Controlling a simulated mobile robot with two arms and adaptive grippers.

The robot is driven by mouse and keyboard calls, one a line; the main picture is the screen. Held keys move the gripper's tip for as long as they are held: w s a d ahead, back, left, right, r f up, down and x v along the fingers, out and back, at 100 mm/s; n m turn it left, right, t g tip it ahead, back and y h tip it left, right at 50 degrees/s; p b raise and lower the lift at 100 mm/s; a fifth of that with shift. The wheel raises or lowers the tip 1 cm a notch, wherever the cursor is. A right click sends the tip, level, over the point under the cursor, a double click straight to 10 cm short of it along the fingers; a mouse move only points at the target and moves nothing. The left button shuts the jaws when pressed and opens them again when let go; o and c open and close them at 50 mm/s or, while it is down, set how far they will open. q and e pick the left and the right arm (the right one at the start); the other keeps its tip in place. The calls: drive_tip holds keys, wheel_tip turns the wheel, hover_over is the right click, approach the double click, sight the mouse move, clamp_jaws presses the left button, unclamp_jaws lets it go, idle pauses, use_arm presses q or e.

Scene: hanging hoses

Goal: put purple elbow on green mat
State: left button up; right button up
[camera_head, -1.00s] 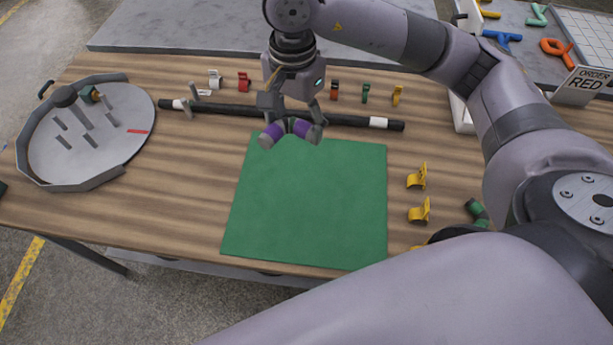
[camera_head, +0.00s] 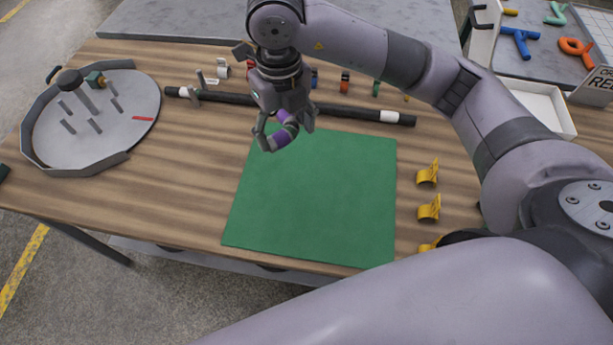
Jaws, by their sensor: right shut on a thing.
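The purple elbow (camera_head: 281,138) is a short bent hose piece with grey ends. My right gripper (camera_head: 284,130) is shut on it and holds it over the far left corner of the green mat. The fingers hide part of the elbow, and I cannot tell its exact height above the mat. The green mat (camera_head: 315,200) lies flat on the wooden table, and its visible surface is bare. My left gripper is not in view.
A black bar (camera_head: 350,112) with white bands lies behind the mat. A round grey tray (camera_head: 98,150) with pegs stands at the left. Yellow clips (camera_head: 429,207) stand right of the mat. Small coloured clips line the back. A white box (camera_head: 540,105) sits at the back right.

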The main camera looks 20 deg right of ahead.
sight(290, 188)
wheel_tip(290, 188, down, 18)
drive_tip(key=p, duration=0.3)
drive_tip(key=shift+f, duration=0.4)
drive_tip(key=shift+f+b, duration=0.2)
drive_tip(key=shift+b, duration=0.15)
drive_tip(key=o, duration=1.1)
drive_tip(key=shift+o, duration=0.2)
drive_tip(key=shift+r, duration=0.1)
drive_tip(key=shift+r, duration=0.1)
wheel_tip(290, 188, up, 12)
drive_tip(key=b, duration=0.1)
drive_tip(key=shift+s, duration=0.15)
